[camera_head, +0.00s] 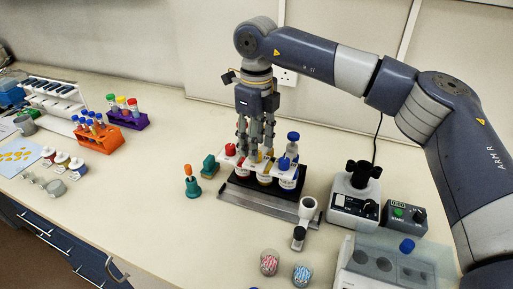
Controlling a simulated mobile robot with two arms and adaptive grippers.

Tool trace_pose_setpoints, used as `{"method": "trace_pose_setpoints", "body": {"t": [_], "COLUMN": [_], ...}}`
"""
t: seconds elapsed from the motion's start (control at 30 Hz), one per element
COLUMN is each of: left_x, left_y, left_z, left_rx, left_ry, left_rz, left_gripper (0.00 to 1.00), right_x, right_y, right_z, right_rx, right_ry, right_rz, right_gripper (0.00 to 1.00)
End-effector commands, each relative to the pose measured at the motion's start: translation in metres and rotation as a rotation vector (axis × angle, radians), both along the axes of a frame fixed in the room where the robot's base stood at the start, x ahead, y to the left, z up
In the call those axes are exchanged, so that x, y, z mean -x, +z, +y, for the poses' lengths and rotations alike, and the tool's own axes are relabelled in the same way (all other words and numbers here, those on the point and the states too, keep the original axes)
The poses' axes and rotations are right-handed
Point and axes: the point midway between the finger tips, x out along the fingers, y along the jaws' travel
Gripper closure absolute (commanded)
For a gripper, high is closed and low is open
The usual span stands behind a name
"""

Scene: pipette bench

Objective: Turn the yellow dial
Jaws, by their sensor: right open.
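The yellow dial seems to be the top of the middle bottle (265,179), mostly hidden by my fingers. I cannot tell whether the fingers touch it. My left gripper is out of view.
A blue-capped bottle (292,146) stands behind, a small green-orange tool (192,181) to the left. A mixer (354,204) and control box (405,217) are to the right.

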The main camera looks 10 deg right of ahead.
Motion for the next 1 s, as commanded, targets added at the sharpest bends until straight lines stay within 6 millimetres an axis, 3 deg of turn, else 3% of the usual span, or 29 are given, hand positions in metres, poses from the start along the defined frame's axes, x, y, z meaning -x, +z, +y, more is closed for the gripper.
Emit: {"method": "trace_pose_setpoints", "body": {"t": [0.2, 0.4, 0.6, 1.0], "left_x": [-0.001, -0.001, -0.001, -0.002], "left_y": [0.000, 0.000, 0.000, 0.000], "left_z": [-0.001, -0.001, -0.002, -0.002], "left_rx": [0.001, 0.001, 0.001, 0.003], "left_ry": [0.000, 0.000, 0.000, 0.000], "left_rz": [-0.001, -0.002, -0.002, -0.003], "left_gripper": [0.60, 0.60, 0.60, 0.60], "right_x": [0.000, 0.000, 0.000, 0.000], "right_y": [0.049, 0.082, 0.095, 0.096], "right_z": [0.001, 0.000, 0.000, 0.000], "right_rx": [-0.001, 0.000, 0.001, 0.001], "right_ry": [0.000, 0.000, 0.000, 0.000], "right_rz": [-0.002, -0.001, 0.001, 0.001], "right_gripper": [0.58, 0.58, 0.58, 0.58]}}
